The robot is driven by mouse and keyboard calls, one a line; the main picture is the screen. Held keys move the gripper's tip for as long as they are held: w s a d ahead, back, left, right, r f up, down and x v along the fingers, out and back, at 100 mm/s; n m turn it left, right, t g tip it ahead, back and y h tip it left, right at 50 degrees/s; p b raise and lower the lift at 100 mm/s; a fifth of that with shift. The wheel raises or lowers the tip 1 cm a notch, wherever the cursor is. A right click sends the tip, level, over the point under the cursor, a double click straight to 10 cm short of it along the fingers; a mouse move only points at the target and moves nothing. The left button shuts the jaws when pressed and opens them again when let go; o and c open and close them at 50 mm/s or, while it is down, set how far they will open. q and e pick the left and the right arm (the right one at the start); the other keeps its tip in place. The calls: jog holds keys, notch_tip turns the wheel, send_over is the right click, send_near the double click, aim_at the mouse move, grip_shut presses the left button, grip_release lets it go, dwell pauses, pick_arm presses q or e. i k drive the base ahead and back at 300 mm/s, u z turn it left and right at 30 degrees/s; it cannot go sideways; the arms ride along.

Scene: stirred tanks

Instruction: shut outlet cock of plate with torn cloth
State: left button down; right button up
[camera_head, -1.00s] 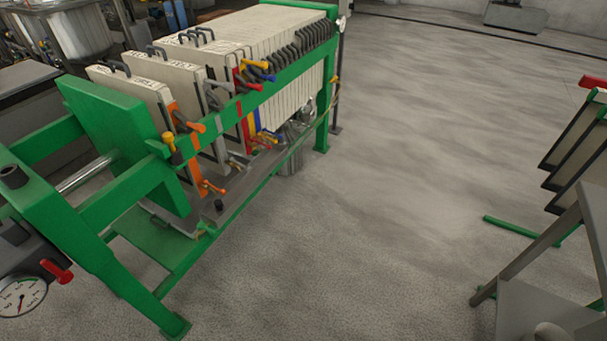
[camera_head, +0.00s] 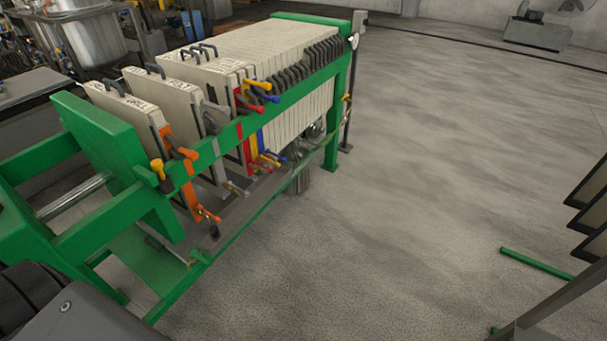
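A green-framed filter press (camera_head: 250,120) stands on the left of the head view with a row of pale plates. The front plate (camera_head: 127,105) has an orange edge strip, with an orange-handled cock (camera_head: 208,215) low on it. A grey-edged plate (camera_head: 175,95) stands apart behind it. Red, yellow and blue handled cocks (camera_head: 268,160) show low on the plates farther back. I cannot tell which plate has the torn cloth; no tear shows. Neither gripper is in view. A dark grey part of my own body seems to fill the lower left corner.
A grey trough (camera_head: 225,222) runs under the plates. A dark-edged rack (camera_head: 590,215) and a green floor bar (camera_head: 535,263) are at the right. Steel tanks (camera_head: 85,30) stand at the back left. The floor right of the press is clear.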

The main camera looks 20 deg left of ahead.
aim_at(271, 171)
jog(key=z, duration=0.2)
jog(key=i, duration=0.75)
jog(key=u, duration=0.75)
jog(key=i, duration=0.5)
jog(key=u, duration=0.5)
